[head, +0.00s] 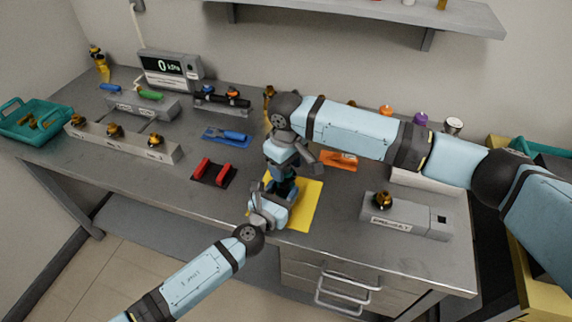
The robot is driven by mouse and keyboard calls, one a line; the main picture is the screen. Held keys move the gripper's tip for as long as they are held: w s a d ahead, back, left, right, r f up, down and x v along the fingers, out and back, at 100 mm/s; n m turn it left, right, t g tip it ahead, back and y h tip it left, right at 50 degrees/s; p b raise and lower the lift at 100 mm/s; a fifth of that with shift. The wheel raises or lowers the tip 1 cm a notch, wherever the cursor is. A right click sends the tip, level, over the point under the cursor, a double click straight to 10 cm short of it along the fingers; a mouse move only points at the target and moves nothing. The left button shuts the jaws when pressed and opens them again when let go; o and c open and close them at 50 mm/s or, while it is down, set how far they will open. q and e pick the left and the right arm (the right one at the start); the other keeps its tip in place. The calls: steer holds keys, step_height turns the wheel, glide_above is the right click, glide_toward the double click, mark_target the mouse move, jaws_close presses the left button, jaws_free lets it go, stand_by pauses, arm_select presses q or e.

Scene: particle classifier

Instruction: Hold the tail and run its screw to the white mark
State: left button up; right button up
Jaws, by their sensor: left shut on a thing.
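My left gripper (281,198) comes in from the lower left and is low over the yellow mat (305,207). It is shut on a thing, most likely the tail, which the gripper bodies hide. My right gripper (284,181) points down from above, right over the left gripper, and the two overlap in the picture. I cannot tell whether its fingers are open or shut, or whether it touches the tail. The screw and the white mark cannot be made out.
A blue tool (228,135), a red-handled holder (213,171) and an orange tool (339,160) lie around the mat. A grey block with a brass fitting (383,200) stands at right. A gauge box (170,66) and teal basket (36,120) are at left.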

steer(key=c, duration=0.7)
steer(key=shift+m, duration=0.3)
steer(key=m, duration=0.5)
steer(key=shift+m, duration=0.3)
steer(key=shift+c, duration=0.2)
steer(key=m, duration=0.4)
arm_select(q)
steer(key=shift+f, duration=0.1)
arm_select(e)
steer(key=shift+r+m, duration=0.1)
steer(key=shift+m, duration=1.2)
steer(key=o, duration=1)
steer(key=shift+c, duration=0.2)
